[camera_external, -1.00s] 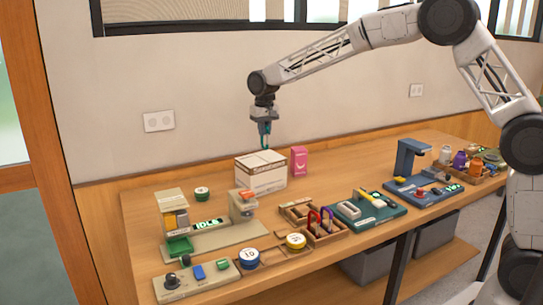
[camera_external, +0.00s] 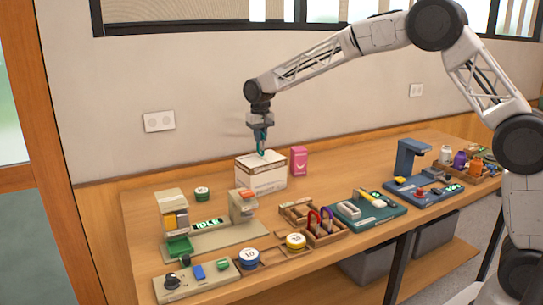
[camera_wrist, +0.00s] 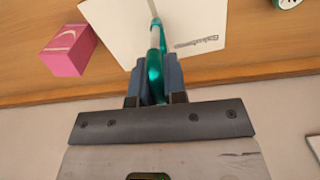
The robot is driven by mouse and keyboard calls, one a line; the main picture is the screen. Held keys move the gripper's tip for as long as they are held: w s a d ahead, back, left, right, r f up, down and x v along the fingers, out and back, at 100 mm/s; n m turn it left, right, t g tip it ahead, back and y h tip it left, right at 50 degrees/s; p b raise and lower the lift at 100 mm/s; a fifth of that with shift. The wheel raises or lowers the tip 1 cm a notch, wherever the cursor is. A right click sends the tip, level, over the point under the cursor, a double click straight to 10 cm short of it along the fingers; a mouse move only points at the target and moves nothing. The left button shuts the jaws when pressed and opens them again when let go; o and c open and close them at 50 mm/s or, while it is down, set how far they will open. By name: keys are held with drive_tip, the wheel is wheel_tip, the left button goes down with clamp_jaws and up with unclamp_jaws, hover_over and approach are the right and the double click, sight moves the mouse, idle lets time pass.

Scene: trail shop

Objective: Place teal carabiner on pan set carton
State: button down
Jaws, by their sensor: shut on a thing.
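My gripper (camera_external: 261,137) is shut on the teal carabiner (camera_external: 261,150), which hangs below the fingers over the pan set carton (camera_external: 262,176). The carton is a white and brown box at the back of the table. In the wrist view, the teal carabiner (camera_wrist: 155,62) stands between the two dark fingers (camera_wrist: 154,82), and the white top of the carton (camera_wrist: 110,22) lies beyond it. The carabiner's lower end is at or just above the carton's top; I cannot tell whether they touch.
A pink box (camera_external: 299,161) stands just right of the carton; it also shows in the wrist view (camera_wrist: 70,50). A wooden tray with red and purple carabiners (camera_external: 320,221) is in front. A machine with an IDLE display (camera_external: 209,223) stands at front left. The wall is close behind.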

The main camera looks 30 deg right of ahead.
drive_tip(key=shift+f, duration=0.3)
drive_tip(key=shift+f, duration=0.15)
drive_tip(key=c, duration=1.2)
unclamp_jaws()
drive_tip(key=shift+o, duration=0.2)
wheel_tip(320, 180, up, 12)
drive_tip(key=shift+r, duration=0.15)
drive_tip(key=shift+d, duration=0.1)
